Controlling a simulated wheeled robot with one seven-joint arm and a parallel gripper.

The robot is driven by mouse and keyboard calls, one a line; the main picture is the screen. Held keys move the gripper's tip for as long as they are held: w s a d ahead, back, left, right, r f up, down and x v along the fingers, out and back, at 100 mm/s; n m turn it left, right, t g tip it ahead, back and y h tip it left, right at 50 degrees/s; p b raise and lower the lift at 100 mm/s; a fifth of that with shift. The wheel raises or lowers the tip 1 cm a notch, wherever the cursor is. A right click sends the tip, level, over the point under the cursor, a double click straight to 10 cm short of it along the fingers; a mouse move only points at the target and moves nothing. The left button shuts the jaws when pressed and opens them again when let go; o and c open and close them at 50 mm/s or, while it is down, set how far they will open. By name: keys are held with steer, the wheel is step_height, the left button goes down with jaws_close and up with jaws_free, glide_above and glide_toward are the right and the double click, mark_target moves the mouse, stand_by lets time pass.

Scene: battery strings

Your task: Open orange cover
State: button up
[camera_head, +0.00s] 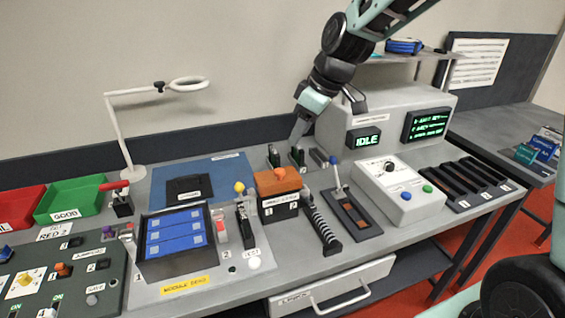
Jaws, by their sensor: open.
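The orange cover (278,182) lies flat on top of a black box (283,208) near the middle of the bench and looks closed. An orange-red knob (279,173) sits on its top. The box's front has a white label and a "1" tag. My gripper (326,121) is above and behind the cover, to its right, in front of the grey console. Its fingers are spread apart with nothing seen between them, and it is not touching the cover. Part of the far finger is hard to make out against the console.
A yellow-knobbed lever (240,189) stands just left of the box, and a spring-like black part (322,225) lies to its right. Small dark upright parts (297,156) stand behind it. The grey IDLE console (386,115) is at the back. A white lamp (122,130) stands left.

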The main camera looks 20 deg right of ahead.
mark_target(280, 171)
steer(key=p+x, duration=0.2)
steer(key=x, duration=1)
steer(key=shift+f, duration=0.2)
jaws_close()
